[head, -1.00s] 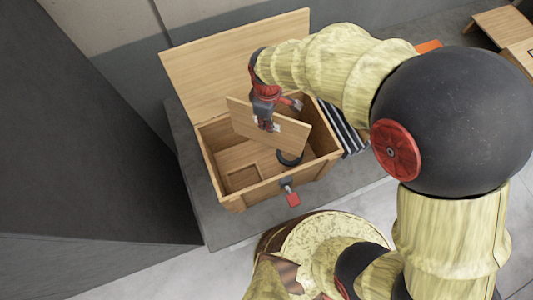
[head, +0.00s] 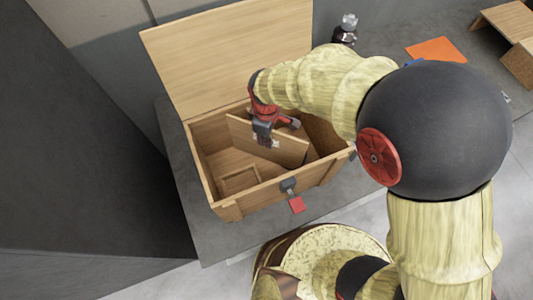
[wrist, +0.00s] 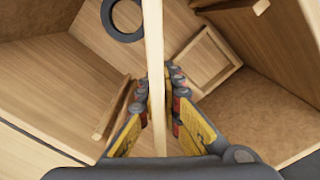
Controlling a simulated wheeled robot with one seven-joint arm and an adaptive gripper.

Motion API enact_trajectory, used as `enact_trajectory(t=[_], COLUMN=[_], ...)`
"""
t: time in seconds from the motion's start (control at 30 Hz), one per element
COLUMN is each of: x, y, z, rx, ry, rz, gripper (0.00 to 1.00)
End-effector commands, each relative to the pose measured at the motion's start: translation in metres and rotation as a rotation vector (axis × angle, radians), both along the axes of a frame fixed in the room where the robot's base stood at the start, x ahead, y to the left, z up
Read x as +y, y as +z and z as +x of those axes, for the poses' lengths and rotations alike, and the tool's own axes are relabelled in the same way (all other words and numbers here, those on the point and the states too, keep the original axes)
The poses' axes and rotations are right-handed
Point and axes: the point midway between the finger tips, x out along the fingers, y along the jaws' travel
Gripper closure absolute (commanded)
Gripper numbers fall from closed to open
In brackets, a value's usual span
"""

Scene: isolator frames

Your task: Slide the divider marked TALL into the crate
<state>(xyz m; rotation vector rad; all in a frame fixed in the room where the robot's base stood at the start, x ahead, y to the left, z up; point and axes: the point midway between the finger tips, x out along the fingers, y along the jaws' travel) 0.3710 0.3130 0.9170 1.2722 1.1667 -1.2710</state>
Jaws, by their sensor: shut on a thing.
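The wooden divider (head: 290,150) is a flat upright board inside the open crate (head: 223,209), set at a slant across it. A small pale mark shows on its face, too small to read. My gripper (head: 265,137) is shut on the divider's top edge. In the wrist view the divider (wrist: 153,45) shows edge-on between the two fingers of my gripper (wrist: 158,95). The divider's lower edge is hidden, so I cannot tell whether it touches the floor or sits in a slot.
The crate's lid (head: 235,50) stands open at the back. A black ring (wrist: 122,18) and a small wooden frame (wrist: 207,62) lie in the crate. An orange sheet (head: 437,49) and a dark jar (head: 346,27) stand beyond.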

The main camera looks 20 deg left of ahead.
Motion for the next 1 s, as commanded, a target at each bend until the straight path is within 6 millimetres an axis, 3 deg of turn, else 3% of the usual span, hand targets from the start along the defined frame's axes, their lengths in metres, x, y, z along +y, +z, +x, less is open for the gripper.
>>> enact_trajectory(t=[0.03,0.27,0.5,0.93,1.0], x=[0.0,0.0,0.0,0.0,0.0], y=[-0.011,-0.033,-0.07,-0.076,-0.075], z=[0.0,0.0,0.0,0.0,0.0], rx=[0.001,0.0,0.002,0.0,0.0], ry=[0.0,0.0,0.0,0.0,0.0], rz=[-0.001,0.0,-0.002,0.0,0.0], gripper=[1.0,1.0,1.0,1.0,0.9])
